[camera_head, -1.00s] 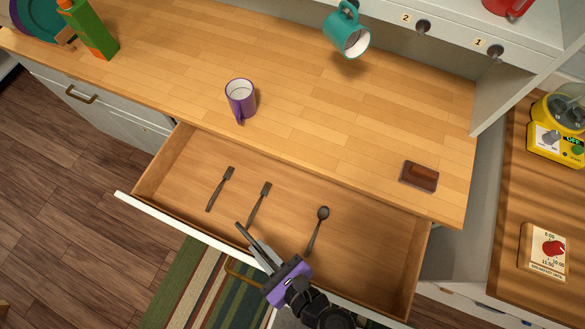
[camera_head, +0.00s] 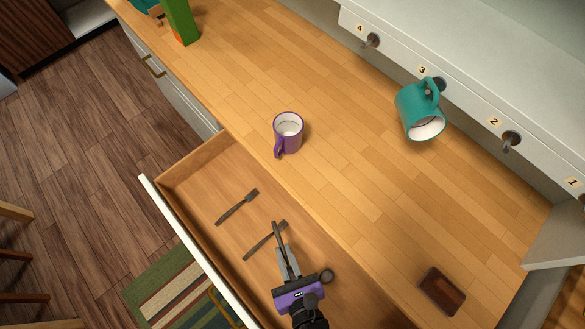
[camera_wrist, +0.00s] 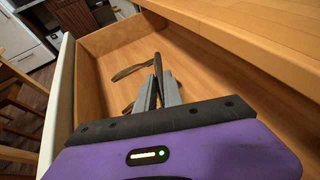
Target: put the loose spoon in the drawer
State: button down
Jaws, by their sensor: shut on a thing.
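My gripper (camera_head: 283,262) is shut on a dark, thin utensil (camera_head: 276,236), taken as the loose spoon. Its dark strip sticks out past the fingertips, and no bowl can be made out on it. In the wrist view the strip (camera_wrist: 157,66) stands between the two grey fingers. The gripper is over the open wooden drawer (camera_head: 190,178); its height above the floor of the drawer is hard to tell. Two dark forks (camera_head: 237,206) (camera_head: 262,243) lie in the drawer. The bowl of another spoon (camera_head: 327,276) shows just right of the gripper, its handle hidden.
A purple mug (camera_head: 288,133) stands on the wooden counter (camera_head: 340,180) behind the drawer. A teal mug (camera_head: 420,112) is by the hooks. A brown block (camera_head: 442,291) lies at the lower right, a green carton (camera_head: 181,22) at the upper left. The counter's middle is clear.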

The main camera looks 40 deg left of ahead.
jog(key=f+b, duration=0.2)
jog(key=f, duration=0.1)
jog(key=f+b, duration=0.3)
jog(key=w+f+b, duration=0.1)
jog(key=f+b, duration=0.1)
jog(key=f, duration=0.2)
jog(key=shift+a+b, duration=0.15)
jog(key=shift+b, duration=0.15)
jog(key=shift+f, duration=0.25)
dwell(0.5)
jog(key=c, duration=1.4)
grip_release()
jog(key=shift+b+v, duration=0.6)
jog(key=shift+v, duration=3.3)
